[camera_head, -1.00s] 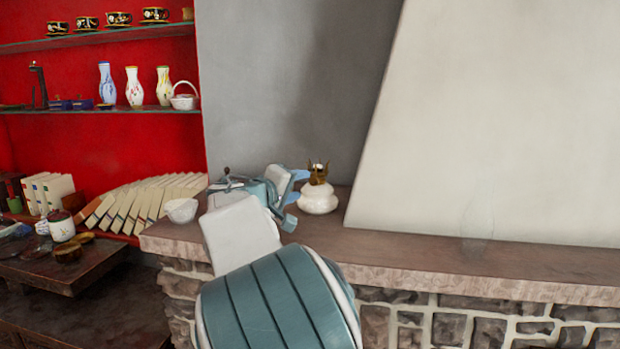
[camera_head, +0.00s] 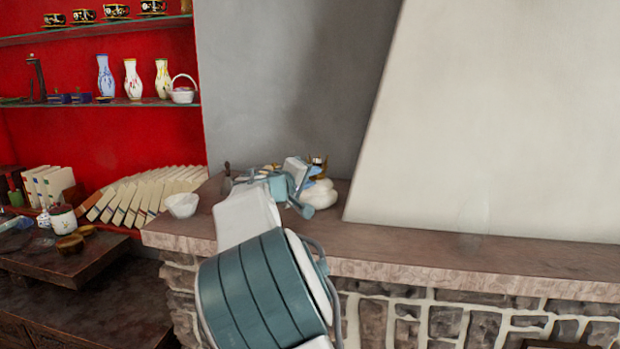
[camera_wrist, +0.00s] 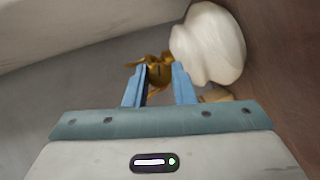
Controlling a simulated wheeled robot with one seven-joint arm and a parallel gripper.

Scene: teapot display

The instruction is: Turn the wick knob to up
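An oil lamp stands on the stone mantel; its white bowl (camera_head: 322,197) and brass burner (camera_head: 319,162) are partly hidden behind my gripper in the head view. In the wrist view the white bowl (camera_wrist: 208,45) lies right of my fingers and the brass burner (camera_wrist: 158,72) shows between and just beyond the fingertips. My gripper (camera_wrist: 157,68) has its two blue fingers apart, straddling the burner in this view. I cannot tell whether they touch it. The wick knob cannot be told clearly from the other brass parts.
A small white bowl (camera_head: 182,205) sits at the mantel's left end. Shelves with vases (camera_head: 133,80) and a row of books (camera_head: 140,195) are at left.

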